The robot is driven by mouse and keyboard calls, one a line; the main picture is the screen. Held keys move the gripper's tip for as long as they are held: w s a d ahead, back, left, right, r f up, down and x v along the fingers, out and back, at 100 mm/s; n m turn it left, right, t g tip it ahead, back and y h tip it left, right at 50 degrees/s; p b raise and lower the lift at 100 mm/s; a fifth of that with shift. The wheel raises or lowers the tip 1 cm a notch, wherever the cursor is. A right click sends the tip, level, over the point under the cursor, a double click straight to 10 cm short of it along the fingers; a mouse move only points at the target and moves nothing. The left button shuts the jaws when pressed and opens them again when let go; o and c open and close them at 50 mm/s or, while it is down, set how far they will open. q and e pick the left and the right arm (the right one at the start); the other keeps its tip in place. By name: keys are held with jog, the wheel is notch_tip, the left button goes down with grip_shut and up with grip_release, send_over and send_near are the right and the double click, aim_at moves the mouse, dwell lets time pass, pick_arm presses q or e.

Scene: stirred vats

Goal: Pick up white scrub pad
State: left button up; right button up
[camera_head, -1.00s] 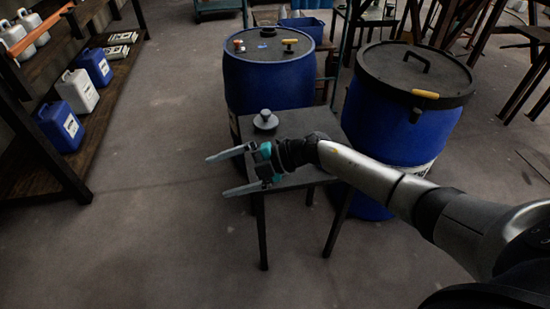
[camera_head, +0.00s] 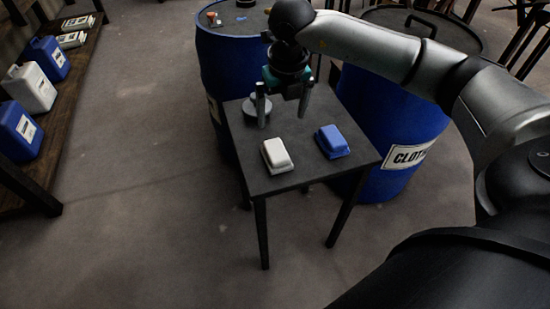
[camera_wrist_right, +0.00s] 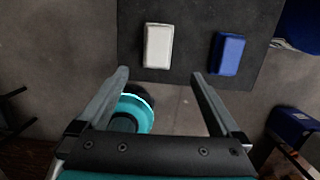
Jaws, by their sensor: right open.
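The white scrub pad (camera_head: 276,154) lies on a small dark table (camera_head: 287,184), near its left front part. In the right wrist view the white pad (camera_wrist_right: 158,46) is beyond the fingertips, left of the middle. A blue pad (camera_head: 332,141) lies to its right, apart from it; it also shows in the wrist view (camera_wrist_right: 228,54). My right gripper (camera_head: 283,112) is open and empty, pointing down above the back of the table, behind the white pad. It also shows in the wrist view (camera_wrist_right: 160,76). My left gripper is not in view.
A grey round knobbed object (camera_head: 254,112) stands at the table's back left, partly behind a finger. Blue drums (camera_head: 226,62) stand behind and right of the table, one labelled (camera_head: 408,156). A shelf with jugs (camera_head: 31,88) is at left. The floor between is clear.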

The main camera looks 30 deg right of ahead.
jog(key=b, duration=0.3)
send_over(276, 150)
jog(key=s, duration=0.1)
notch_tip(276, 150, down, 9)
jog(key=shift+d+r, duration=0.1)
jog(key=shift+r, duration=0.05)
jog(key=shift+w+f+b, duration=0.2)
jog(key=shift+f+b, duration=0.15)
jog(key=shift+f, duration=0.7)
jog(key=shift+w+f+b, duration=0.2)
jog(key=shift+f+b, duration=0.1)
jog(key=shift+f, duration=0.75)
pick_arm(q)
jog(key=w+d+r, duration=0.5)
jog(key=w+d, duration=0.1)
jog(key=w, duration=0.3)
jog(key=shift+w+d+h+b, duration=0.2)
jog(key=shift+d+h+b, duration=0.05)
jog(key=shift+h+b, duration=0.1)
pick_arm(e)
jog(key=shift+w+f, duration=0.15)
jog(key=shift+f, duration=0.8)
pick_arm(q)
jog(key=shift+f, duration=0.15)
pick_arm(e)
jog(key=shift+f, duration=0.2)
jog(key=c, duration=1.2)
jog(key=shift+r, duration=0.1)
